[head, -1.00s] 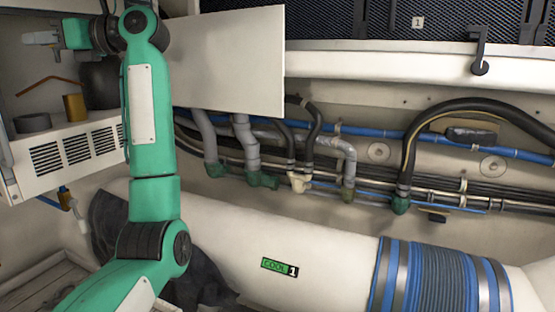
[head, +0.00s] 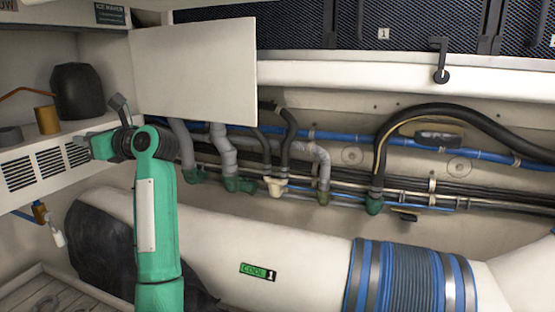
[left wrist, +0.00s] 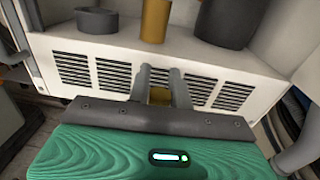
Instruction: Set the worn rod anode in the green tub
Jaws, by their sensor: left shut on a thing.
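My left gripper (head: 86,142) is in front of the slotted front of the shelf unit, pointing left in the head view. In the left wrist view, its two grey fingers (left wrist: 160,82) are shut on a small yellow-brown thing (left wrist: 160,96). Only a little of that thing shows between the fingers, so I cannot tell whether it is the worn rod anode. I see no green tub in either view. My right gripper is not in view.
On the shelf (head: 98,123) stand a dark bucket-like container (head: 78,92), an ochre cylinder (head: 47,120) and a grey ring (head: 10,135). A white panel (head: 195,72) stands out right of the shelf. Hoses (head: 225,150) and a white duct (head: 300,262) lie to the right.

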